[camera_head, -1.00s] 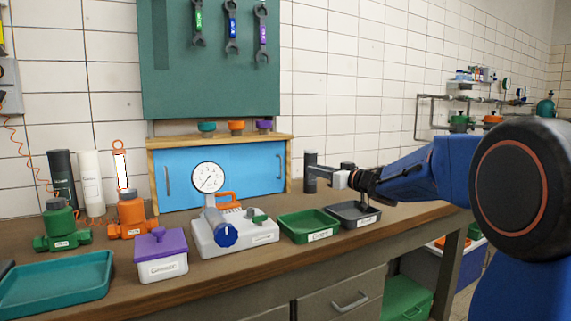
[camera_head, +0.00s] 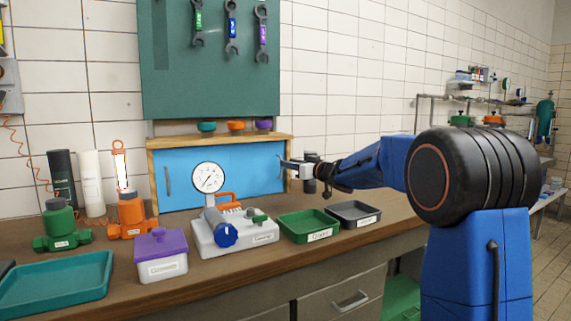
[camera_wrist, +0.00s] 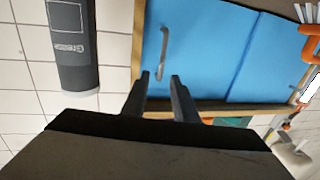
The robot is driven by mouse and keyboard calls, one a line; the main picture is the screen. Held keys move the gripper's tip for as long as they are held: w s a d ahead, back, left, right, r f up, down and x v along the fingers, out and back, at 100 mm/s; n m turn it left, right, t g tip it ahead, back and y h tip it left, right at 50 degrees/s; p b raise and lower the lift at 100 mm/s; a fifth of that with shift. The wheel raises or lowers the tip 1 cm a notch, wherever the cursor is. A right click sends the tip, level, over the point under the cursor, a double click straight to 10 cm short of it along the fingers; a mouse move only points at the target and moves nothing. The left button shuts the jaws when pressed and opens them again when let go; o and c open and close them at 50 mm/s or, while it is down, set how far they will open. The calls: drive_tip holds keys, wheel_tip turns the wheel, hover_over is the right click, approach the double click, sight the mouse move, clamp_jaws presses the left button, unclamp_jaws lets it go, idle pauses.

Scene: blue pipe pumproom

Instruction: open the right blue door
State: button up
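The right blue door (camera_head: 254,168) of the small wood-framed cabinet is shut, flush with the left blue door (camera_head: 183,182). Its grey upright handle (camera_head: 279,168) is near the right edge. My gripper (camera_head: 285,163) is in front of the cabinet's right edge, beside that handle. In the wrist view, which is upside down, my gripper (camera_wrist: 162,78) is open and empty, its two dark fingers apart. The door's handle (camera_wrist: 163,52) shows just beyond the fingertips, roughly in line with the gap between them. I cannot tell how far it is from them.
A dark bottle (camera_wrist: 75,45) stands beside the cabinet's right side, partly behind my gripper in the head view. A gauge device (camera_head: 235,235), green tray (camera_head: 309,226) and dark grey tray (camera_head: 354,214) sit on the workbench before the cabinet.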

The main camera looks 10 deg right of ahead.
drive_tip(key=shift+x, duration=1.6)
clamp_jaws()
